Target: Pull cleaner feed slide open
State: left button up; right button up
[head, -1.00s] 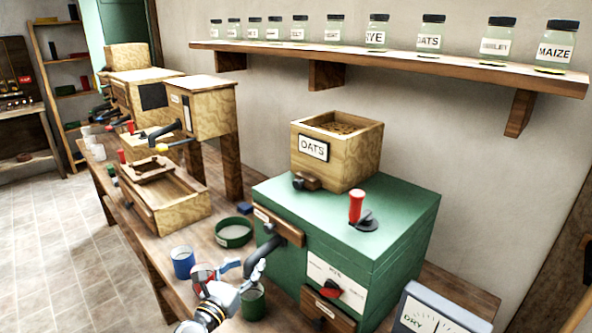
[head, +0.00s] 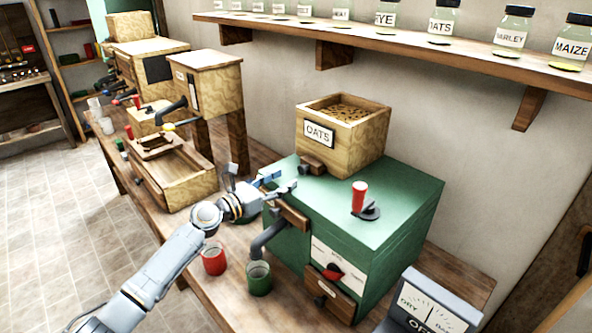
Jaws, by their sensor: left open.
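The green cleaner box (head: 385,215) stands on the bench with a wooden OATS hopper (head: 343,135) full of grain on top. A small wooden slide (head: 312,166) with a dark knob sits at the hopper's lower front; I take it for the feed slide. Its travel is hard to judge. My left gripper (head: 279,183) is open and empty, a little left of and below the knob, with its fingers pointing toward the hopper. It appears apart from the knob. It partly hides a wooden drawer front (head: 291,215) on the box's left face. My right gripper is out of view.
A red-handled lever (head: 359,197) stands on the box top. A wooden tray (head: 190,188) lies left. A meter (head: 428,308) stands front right.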

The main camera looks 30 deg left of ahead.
aim_at(300, 170)
pick_arm(q)
jog(key=shift+x, duration=2.75)
grip_shut()
